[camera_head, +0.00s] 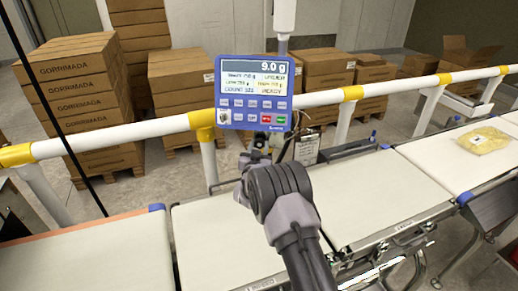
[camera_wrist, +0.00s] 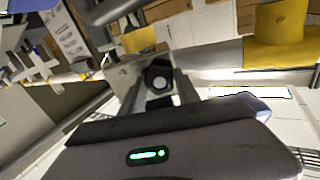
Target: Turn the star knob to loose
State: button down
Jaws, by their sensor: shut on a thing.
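The star knob (camera_wrist: 158,76) shows in the wrist view as a small dark knob with a pale centre, in front of a grey metal bracket (camera_wrist: 124,77). My gripper (camera_wrist: 158,98) is at the knob, shut on it, with the gripper body and its green light filling the lower part of the view. In the head view my gripper (camera_head: 246,164) reaches in at the post below the blue display, beside the belt. There my own arm and gripper hide the knob, and its turn angle cannot be told.
The blue weigher display (camera_head: 253,92) reads 9.0 g, just above my gripper. A white and yellow guard rail (camera_head: 120,135) runs behind the belts. White belts (camera_head: 385,195) lie on both sides of my arm. A yellow bag (camera_head: 475,140) lies on the far right belt. Cartons (camera_head: 75,85) stand behind.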

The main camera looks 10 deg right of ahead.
jog(key=n+b, duration=0.2)
jog(key=n, duration=0.2)
jog(key=n+b, duration=0.1)
jog(key=n, duration=0.8)
jog(key=shift+n, duration=0.3)
jog(key=shift+n+p, duration=0.5)
jog(key=shift+n, duration=1.7)
jog(key=c, duration=0.9)
grip_release()
